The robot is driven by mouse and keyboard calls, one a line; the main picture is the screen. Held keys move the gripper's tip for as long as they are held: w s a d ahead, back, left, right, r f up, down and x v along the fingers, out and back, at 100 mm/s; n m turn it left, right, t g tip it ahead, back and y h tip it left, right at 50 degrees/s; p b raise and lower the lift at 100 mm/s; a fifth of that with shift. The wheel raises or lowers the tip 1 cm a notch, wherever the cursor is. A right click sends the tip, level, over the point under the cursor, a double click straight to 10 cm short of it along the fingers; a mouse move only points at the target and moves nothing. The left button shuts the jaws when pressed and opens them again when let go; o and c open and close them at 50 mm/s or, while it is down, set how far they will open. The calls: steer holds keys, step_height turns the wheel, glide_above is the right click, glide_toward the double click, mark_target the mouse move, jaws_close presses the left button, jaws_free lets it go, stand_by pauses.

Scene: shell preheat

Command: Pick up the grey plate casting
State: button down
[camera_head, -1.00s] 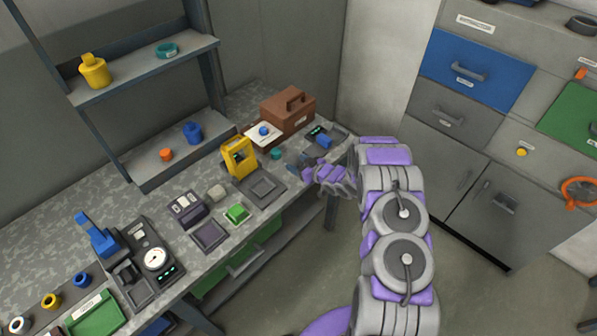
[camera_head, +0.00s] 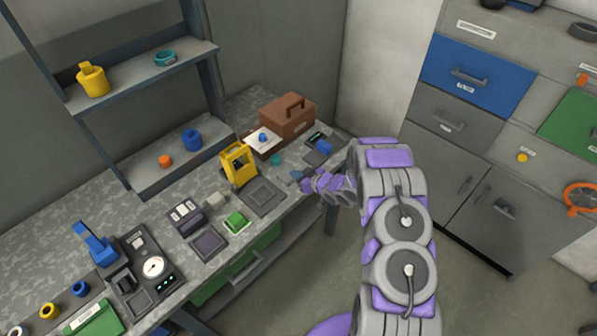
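A small light-grey block (camera_head: 215,199) lies on the speckled workbench, left of the yellow frame; it looks like the grey plate casting, though its shape is too small to be sure. My gripper (camera_head: 297,177) is at the end of my purple-and-grey arm, over the right part of the bench near its front edge. It points left and is to the right of the grey block, clearly apart from it. Its fingers are dark and tiny here, so I cannot tell whether they are open or shut. I see nothing clearly held.
A yellow frame (camera_head: 238,165) stands between my gripper and the grey block, behind a flat dark square tray (camera_head: 263,196). A green block (camera_head: 236,221), a dark pad (camera_head: 208,243) and a dark box (camera_head: 186,218) lie around the grey block. A brown case (camera_head: 287,118) stands farther back.

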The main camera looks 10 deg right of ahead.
steer(key=s+f+p+v, duration=0.1)
steer(key=f+v, duration=0.2)
steer(key=v, duration=1.1)
steer(key=shift+s+d, duration=0.3)
steer(key=shift+s, duration=0.05)
steer(key=c, duration=1.5)
jaws_free()
steer(key=shift+d+t, duration=0.3)
steer(key=shift+d, duration=0.1)
steer(key=o, duration=0.8)
steer(key=shift+a, duration=0.3)
steer(key=shift+c, duration=0.2)
steer(key=shift+o, duration=1.8)
steer(key=shift+d, duration=0.2)
